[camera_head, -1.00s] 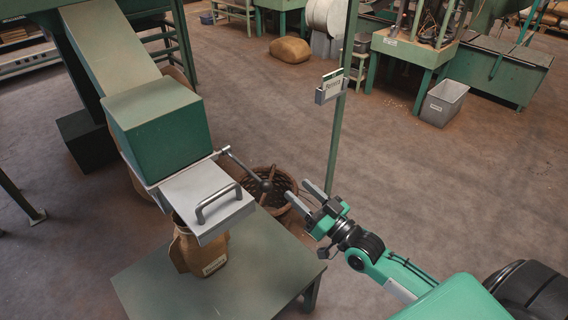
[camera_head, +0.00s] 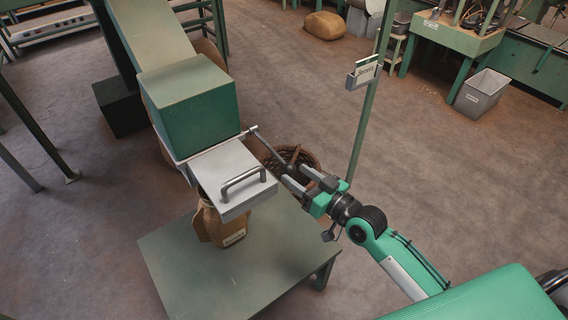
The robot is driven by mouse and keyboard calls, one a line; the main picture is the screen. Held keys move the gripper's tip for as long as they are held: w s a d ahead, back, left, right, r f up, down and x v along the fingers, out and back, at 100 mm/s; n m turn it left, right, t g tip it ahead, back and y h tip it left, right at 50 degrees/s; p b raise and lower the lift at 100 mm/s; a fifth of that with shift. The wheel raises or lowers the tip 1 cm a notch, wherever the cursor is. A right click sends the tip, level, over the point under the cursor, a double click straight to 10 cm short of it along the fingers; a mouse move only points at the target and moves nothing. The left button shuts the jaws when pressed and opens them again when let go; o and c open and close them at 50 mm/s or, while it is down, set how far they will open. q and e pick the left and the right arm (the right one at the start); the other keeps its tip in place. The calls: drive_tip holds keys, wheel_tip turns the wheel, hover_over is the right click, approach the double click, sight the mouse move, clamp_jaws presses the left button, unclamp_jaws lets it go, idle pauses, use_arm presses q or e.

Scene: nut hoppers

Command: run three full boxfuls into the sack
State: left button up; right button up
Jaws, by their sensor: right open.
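A green box (camera_head: 190,110) sits at the foot of a sloping chute (camera_head: 150,35). A grey metal plate with a bar handle (camera_head: 226,170) juts from its lower front. A thin lever (camera_head: 265,143) sticks out from the box's side and ends in a dark knob. A brown sack (camera_head: 211,224) with a white label stands under the plate on a green table (camera_head: 185,270); its mouth is hidden. My right gripper (camera_head: 296,175) is open, its fingertips at the lever's knob. I cannot tell whether they touch it. My left gripper is out of view.
A wicker basket (camera_head: 312,160) stands on the floor behind the gripper. A green post (camera_head: 365,120) with a card holder (camera_head: 364,75) rises beside it. A grey bin (camera_head: 481,93) and a green bench stand farther back. The floor between is clear.

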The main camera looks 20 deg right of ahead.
sight(284, 163)
drive_tip(key=x, duration=0.5)
drive_tip(key=shift+w+a, duration=0.2)
drive_tip(key=shift+w, duration=0.1)
clamp_jaws()
